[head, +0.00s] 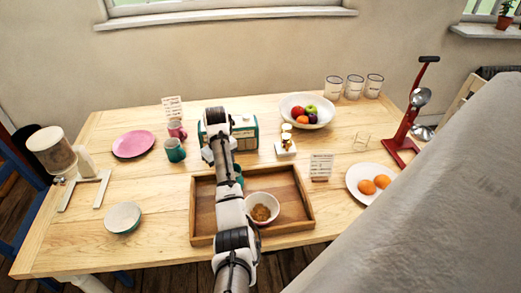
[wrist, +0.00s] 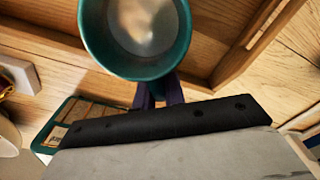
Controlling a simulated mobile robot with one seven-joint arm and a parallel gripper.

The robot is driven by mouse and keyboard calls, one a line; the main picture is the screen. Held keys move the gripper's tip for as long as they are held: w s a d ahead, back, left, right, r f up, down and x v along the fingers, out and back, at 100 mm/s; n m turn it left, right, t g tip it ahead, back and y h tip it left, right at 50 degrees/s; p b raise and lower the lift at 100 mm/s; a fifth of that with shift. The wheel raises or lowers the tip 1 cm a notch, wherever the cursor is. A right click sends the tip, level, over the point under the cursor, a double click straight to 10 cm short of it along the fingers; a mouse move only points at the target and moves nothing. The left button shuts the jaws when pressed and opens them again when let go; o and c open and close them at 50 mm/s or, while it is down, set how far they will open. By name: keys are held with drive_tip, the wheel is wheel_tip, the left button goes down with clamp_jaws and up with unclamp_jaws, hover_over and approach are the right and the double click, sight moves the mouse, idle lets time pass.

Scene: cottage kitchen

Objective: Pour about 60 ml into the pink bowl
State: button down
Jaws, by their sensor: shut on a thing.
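My gripper (wrist: 160,94) is shut on a teal mug (wrist: 136,73), seen from above in the wrist view with a pale, shiny content inside. I cannot tell how full it is. In the head view only a sliver of the teal mug (head: 239,171) shows beside my arm, over the wooden tray (head: 290,225); my arm hides the fingers. A pale pinkish bowl (head: 274,198) with brown contents stands in the tray, just right of my arm. The bowl is not clearly seen in the wrist view.
A teal-and-cream radio (head: 244,132) and a small stand (head: 286,150) are behind the tray. A second teal mug (head: 175,150), a pink plate (head: 133,144) and a pale bowl (head: 122,217) are left. A plate with oranges (head: 357,187) is right.

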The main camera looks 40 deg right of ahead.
sight(239, 166)
drive_tip(key=shift+s+r+t, duration=0.7)
drive_tip(key=shift+t, duration=0.3)
drive_tip(key=s+r+t, duration=0.1)
drive_tip(key=t, duration=0.1)
drive_tip(key=s+r+t, duration=0.1)
drive_tip(key=s, duration=0.1)
drive_tip(key=shift+s+d+t, duration=0.1)
drive_tip(key=shift+t, duration=0.3)
drive_tip(key=shift+s+r+t, duration=0.7)
drive_tip(key=shift+r+t, duration=0.15)
drive_tip(key=shift+r, duration=0.1)
drive_tip(key=shift+s+r+t, duration=0.65)
drive_tip(key=shift+r+t, duration=0.2)
drive_tip(key=shift+r, duration=0.1)
drive_tip(key=shift+s+t, duration=0.15)
drive_tip(key=shift+t, duration=0.15)
drive_tip(key=shift+s+f+t+b, duration=0.3)
drive_tip(key=shift+t+b, duration=0.5)
drive_tip(key=shift+b, duration=0.8)
drive_tip(key=shift+s+r, duration=0.1)
drive_tip(key=shift+r, duration=0.2)
drive_tip(key=shift+s+f+t+b, duration=0.1)
drive_tip(key=shift+s+t+b, duration=0.15)
drive_tip(key=shift+t+b, duration=0.5)
drive_tip(key=shift+s+d+r+t+b, duration=0.1)
drive_tip(key=shift+s+r+t+b, duration=0.3)
drive_tip(key=shift+b, duration=0.7)
